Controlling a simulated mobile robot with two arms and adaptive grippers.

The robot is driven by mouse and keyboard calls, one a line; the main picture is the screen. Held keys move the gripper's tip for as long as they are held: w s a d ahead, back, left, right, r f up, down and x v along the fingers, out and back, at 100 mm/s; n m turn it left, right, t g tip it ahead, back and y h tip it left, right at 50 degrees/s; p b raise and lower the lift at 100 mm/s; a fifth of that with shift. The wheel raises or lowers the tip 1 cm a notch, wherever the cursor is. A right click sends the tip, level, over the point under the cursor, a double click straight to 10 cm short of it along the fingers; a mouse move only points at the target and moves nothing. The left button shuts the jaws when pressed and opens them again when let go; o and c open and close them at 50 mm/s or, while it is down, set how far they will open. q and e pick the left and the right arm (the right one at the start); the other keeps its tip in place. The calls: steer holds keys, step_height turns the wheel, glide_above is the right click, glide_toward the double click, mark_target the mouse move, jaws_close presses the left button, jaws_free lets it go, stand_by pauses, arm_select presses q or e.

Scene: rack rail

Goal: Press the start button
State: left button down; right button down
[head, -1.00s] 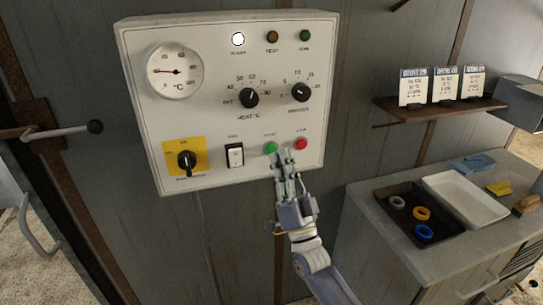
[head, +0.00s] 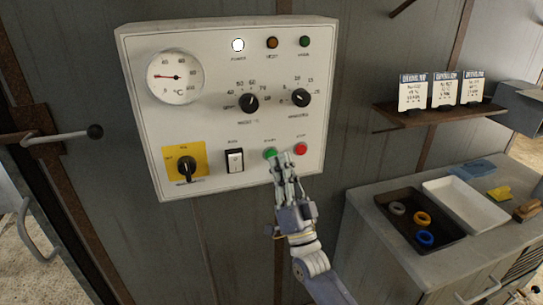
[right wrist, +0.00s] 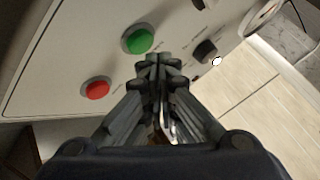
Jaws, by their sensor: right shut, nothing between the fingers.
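The green start button (head: 270,154) is on the lower part of the white control panel (head: 215,205), with a red button (head: 300,148) to its right. My right gripper (head: 284,157) is shut and empty, its fingertips in front of the panel just below and between the two buttons. In the right wrist view the green button (right wrist: 138,40) shows just above and left of the fingertips (right wrist: 160,62), and the red button (right wrist: 97,89) is farther left. Whether the fingertips touch the panel is unclear. My left gripper is not in view.
The panel also has a yellow-backed rotary switch (head: 187,168), a rocker switch (head: 234,160), two black knobs, a dial gauge (head: 175,76) and a lit white lamp (head: 238,45). A counter with a black tray (head: 395,190) of rings and a white tray stands at right.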

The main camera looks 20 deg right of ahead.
steer(key=shift+w, duration=0.1)
stand_by(0.5)
steer(key=shift+w+b, duration=0.35)
steer(key=shift+w, duration=0.05)
steer(key=shift+w+b, duration=0.35)
stand_by(0.6)
steer(key=shift+s, duration=0.2)
steer(key=shift+s+p, duration=0.4)
steer(key=shift+s, duration=0.25)
steer(key=s+p, duration=0.2)
steer(key=s, duration=0.3)
stand_by(0.4)
